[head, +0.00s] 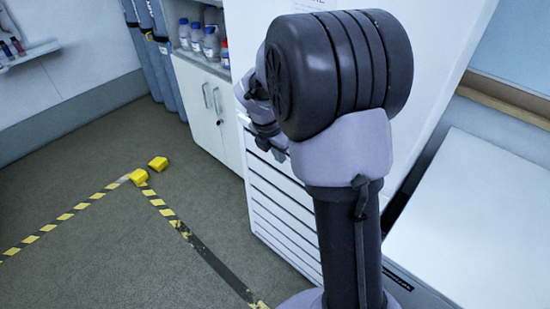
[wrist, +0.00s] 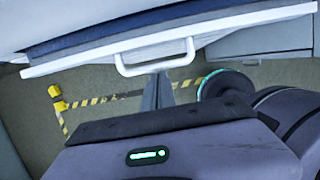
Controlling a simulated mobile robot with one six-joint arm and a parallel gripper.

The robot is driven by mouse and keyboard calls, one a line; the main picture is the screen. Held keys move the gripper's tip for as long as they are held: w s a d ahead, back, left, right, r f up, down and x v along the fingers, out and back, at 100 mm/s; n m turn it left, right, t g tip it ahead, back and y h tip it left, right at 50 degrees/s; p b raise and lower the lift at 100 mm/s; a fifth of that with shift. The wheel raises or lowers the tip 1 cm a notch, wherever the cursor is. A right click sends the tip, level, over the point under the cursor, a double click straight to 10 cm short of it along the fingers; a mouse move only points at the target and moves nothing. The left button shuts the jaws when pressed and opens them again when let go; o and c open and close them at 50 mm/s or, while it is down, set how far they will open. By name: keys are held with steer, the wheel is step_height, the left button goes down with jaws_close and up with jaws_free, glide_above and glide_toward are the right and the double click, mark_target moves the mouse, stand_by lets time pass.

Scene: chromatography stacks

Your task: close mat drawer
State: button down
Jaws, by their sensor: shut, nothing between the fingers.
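In the wrist view a drawer with a white front edge (wrist: 250,29) stands open, with a dark blue layer (wrist: 130,30), seemingly the mat, behind that edge. Its white U-shaped handle (wrist: 155,66) sticks out toward my gripper (wrist: 160,78). My gripper is shut and empty. Its fingertips are at or just below the handle; I cannot tell whether they touch it. In the head view the white cabinet with several stacked drawer fronts (head: 282,213) stands behind my arm. My arm hides the open drawer and most of my gripper there.
A low cupboard (head: 207,110) with bottles (head: 196,38) on its shelf stands left of the drawer cabinet. Yellow blocks (head: 158,163) and striped floor tape (head: 85,203) mark the floor. The floor left of the cabinet is clear. A white surface (head: 480,220) lies at right.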

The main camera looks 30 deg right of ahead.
steer(key=d+p, duration=0.1)
steer(key=p, duration=0.1)
steer(key=w+d+p, duration=0.1)
steer(key=d+p, duration=0.2)
steer(key=p, duration=0.1)
steer(key=shift+w+d, duration=0.3)
steer(key=shift+a, duration=0.1)
